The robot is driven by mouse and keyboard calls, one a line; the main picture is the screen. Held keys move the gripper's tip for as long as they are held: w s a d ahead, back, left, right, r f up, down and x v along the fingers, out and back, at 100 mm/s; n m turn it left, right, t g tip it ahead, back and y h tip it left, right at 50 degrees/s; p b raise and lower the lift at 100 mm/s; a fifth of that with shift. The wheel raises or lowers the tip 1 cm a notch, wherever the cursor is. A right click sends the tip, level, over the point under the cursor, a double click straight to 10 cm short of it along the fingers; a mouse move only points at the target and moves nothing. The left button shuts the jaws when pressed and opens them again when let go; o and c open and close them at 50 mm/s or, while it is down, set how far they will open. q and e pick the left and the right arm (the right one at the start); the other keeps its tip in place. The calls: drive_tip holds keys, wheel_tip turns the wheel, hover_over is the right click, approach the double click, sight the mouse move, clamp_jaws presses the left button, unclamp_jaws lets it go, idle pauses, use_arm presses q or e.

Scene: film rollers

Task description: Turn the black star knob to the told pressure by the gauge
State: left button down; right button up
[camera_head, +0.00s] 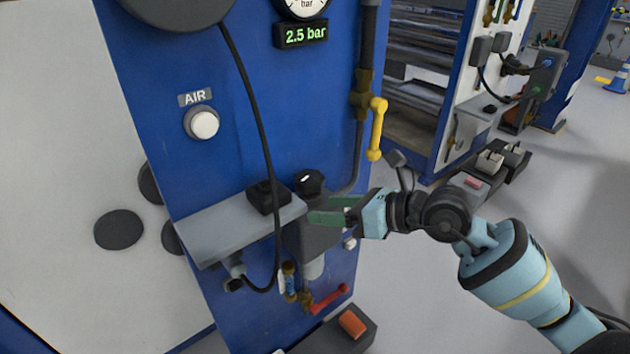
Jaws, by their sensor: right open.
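The black star knob (309,182) sits on top of a dark regulator body (312,238) on the blue panel. The gauge (302,6) is at the top, mostly cut off by the frame edge. A display (301,34) below it reads 2.5 bar in green. My right gripper (318,209) comes in from the right, with its green fingers apart, just below and in front of the knob. I cannot tell if a finger touches the regulator. No left gripper shows.
A grey shelf (215,228) with a black block (266,196) juts out left of the regulator. A black cable hangs in front. A yellow-handled valve (377,128) is at upper right, a red lever (330,299) below. A white AIR button (204,124) is on the panel.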

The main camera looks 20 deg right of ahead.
sight(321, 181)
drive_tip(key=w+d+r+n+t+h, duration=0.1)
drive_tip(key=w+d+r+h, duration=0.2)
drive_tip(key=d, duration=0.1)
drive_tip(key=shift+y, duration=0.3)
drive_tip(key=shift+x, duration=3.85)
drive_tip(key=shift+a+r, duration=0.2)
